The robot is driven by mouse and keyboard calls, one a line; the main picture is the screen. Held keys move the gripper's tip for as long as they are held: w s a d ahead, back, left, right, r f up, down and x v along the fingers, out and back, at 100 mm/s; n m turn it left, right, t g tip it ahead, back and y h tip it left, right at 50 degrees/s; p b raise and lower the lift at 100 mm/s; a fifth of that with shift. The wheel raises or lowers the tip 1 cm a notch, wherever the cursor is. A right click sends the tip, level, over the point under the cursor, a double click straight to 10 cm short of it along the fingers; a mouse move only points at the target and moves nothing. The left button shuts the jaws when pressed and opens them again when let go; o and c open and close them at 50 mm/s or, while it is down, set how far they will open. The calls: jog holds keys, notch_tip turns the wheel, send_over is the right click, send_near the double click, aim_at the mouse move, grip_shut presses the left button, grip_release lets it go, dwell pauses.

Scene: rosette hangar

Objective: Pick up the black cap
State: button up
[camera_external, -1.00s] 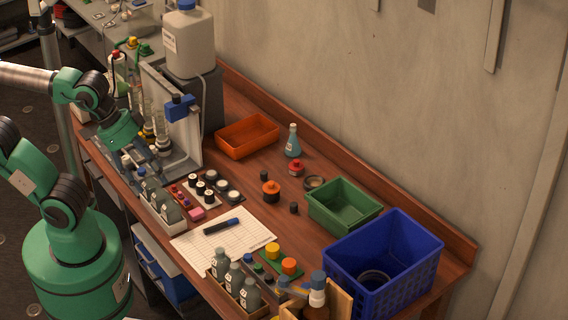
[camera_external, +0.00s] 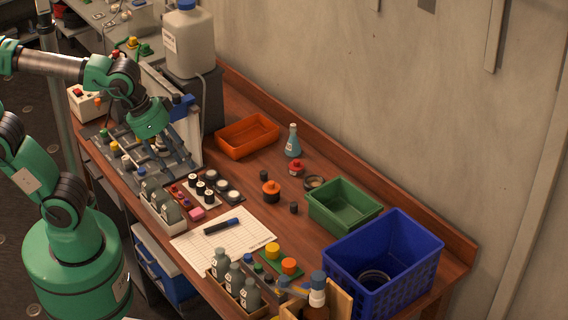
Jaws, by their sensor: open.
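Two small black cap-like pieces stand on the wooden table: one (camera_external: 264,175) behind the orange-and-black jar, and one (camera_external: 294,208) to its right, near the green bin. Several black-topped pieces (camera_external: 197,188) also stand in a small rack at the left. Which of these is the black cap I cannot tell. My gripper (camera_external: 176,168) is open and points down above the left part of the table, beside the grey stand and behind the rack of grey bottles. I see nothing held between its fingers. It is apart from the two loose black pieces, to their left.
An orange tray (camera_external: 222,148), a blue flask (camera_external: 293,146), a green bin (camera_external: 327,222) and a blue crate (camera_external: 345,266) stand along the wall side. Grey bottles (camera_external: 168,210) stand close to my gripper.

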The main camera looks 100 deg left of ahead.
jog(key=w+a+f+n+g, duration=0.1)
jog(key=w+a+f+n, duration=0.2)
jog(key=w+a+n, duration=0.45)
jog(key=w+a+f+n+g+p, duration=0.1)
jog(key=w+a+f+n, duration=0.25)
jog(key=a, duration=0.75)
jog(key=w+a+f+n+g, duration=0.1)
jog(key=w+a+f+n, duration=0.2)
jog(key=w+a+n, duration=0.45)
jog(key=s+a+f+n+g, duration=0.1)
jog(key=s+a+f+n, duration=0.1)
jog(key=a+f+n, duration=0.4)
jog(key=s+a+f+n, duration=0.3)
jog(key=a+f+n, duration=0.3)
jog(key=a+f, duration=0.9)
jog(key=a, duration=0.6)
jog(key=shift+s+a+f+g+h+p, duration=0.2)
jog(key=shift+f+g+h+p, duration=0.1)
jog(key=shift+g+p, duration=0.1)
send_over(263, 172)
jog(key=shift+f+b, duration=0.4)
jog(key=shift+f, duration=3.9)
